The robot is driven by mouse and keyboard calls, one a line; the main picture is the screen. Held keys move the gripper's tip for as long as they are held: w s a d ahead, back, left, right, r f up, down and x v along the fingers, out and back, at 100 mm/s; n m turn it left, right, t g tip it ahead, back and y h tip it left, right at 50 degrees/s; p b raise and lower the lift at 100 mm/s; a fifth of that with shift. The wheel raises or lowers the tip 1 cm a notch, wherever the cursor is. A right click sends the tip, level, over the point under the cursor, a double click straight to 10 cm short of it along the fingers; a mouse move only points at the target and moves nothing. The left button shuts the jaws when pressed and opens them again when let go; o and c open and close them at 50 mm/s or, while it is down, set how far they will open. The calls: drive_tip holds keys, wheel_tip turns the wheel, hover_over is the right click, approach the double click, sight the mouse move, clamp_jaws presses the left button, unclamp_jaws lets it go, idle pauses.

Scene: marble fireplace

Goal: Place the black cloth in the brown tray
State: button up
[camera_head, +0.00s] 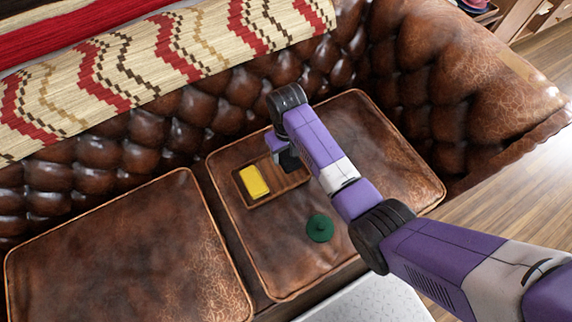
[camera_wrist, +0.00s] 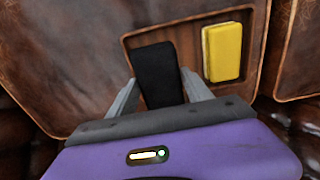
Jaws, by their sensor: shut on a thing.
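The brown tray (camera_head: 277,191) lies on the right seat cushion of the leather sofa; it also shows in the wrist view (camera_wrist: 214,94). The black cloth (camera_wrist: 157,72) is a dark flat piece between the fingers of my gripper (camera_wrist: 160,88), which is shut on it. It overlaps the tray's area in the wrist view. In the head view the black cloth (camera_head: 289,160) shows at the gripper (camera_head: 283,155) over the tray's right part, partly hidden by my arm. I cannot tell whether it touches the tray floor.
A yellow block-like thing (camera_head: 254,181) lies in the tray's left part, beside the black cloth; it also shows in the wrist view (camera_wrist: 222,52). A round green thing (camera_head: 320,228) lies on the cushion in front of the tray. The tufted sofa back (camera_head: 150,134) rises behind.

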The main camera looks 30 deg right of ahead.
sight(286, 154)
drive_tip(key=shift+f+b, duration=0.75)
drive_tip(key=shift+f, duration=2.65)
drive_tip(key=o, duration=1)
drive_tip(key=shift+f, duration=0.15)
drive_tip(key=shift+o, duration=0.2)
wheel_tip(286, 154, up, 12)
drive_tip(key=p, duration=0.3)
drive_tip(key=shift+r, duration=0.2)
